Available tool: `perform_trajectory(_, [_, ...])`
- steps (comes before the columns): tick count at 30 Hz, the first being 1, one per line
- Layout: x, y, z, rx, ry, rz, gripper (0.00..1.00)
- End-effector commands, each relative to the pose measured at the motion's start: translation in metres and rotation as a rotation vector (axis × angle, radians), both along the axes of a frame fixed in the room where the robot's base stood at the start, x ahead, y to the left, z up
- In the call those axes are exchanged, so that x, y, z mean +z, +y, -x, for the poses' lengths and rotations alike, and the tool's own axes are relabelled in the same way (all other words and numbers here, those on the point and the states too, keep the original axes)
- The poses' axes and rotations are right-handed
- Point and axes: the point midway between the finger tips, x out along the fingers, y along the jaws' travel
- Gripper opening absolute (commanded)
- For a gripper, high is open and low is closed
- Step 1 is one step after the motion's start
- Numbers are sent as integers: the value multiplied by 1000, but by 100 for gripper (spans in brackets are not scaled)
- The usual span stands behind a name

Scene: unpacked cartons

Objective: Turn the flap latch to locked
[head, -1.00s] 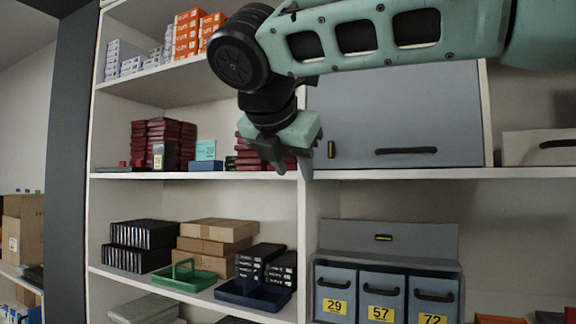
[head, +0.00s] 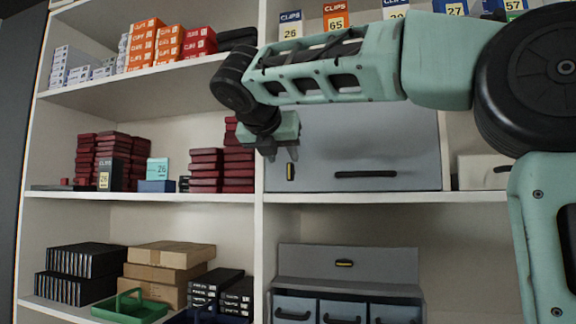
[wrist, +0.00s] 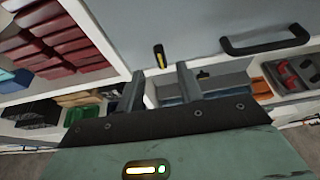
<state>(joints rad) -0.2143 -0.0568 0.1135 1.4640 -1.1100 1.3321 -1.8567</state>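The upper grey flap (head: 400,140) is shut across the shelf bay. Its flap latch (head: 290,172) is a small dark piece with a yellow stripe, standing upright near the flap's lower left corner. It also shows in the wrist view (wrist: 159,56), beyond the fingertips. My gripper (head: 281,154) hangs just above and slightly left of this latch in the head view. In the wrist view its two fingers (wrist: 163,82) are apart with nothing between them. No contact with the latch shows. A second, similar latch (head: 344,263) lies horizontal on the raised lower grey panel (head: 300,260).
A dark handle (head: 365,174) sticks out right of the latch. A white shelf board (head: 350,197) runs just below the flap. Dark red boxes (head: 206,172) stand left of the upright divider (head: 259,225). Grey drawers (head: 343,303) sit below.

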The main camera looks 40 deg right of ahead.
Motion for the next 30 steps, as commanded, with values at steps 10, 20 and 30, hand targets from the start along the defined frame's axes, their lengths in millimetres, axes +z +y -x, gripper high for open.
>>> perform_trajectory(10, [-20,-40,-31,-1,2,0,36])
perform_trajectory(20, [-24,-46,-36,1,-1,-1,36])
perform_trajectory(30, [-24,-46,-36,0,0,0,0])
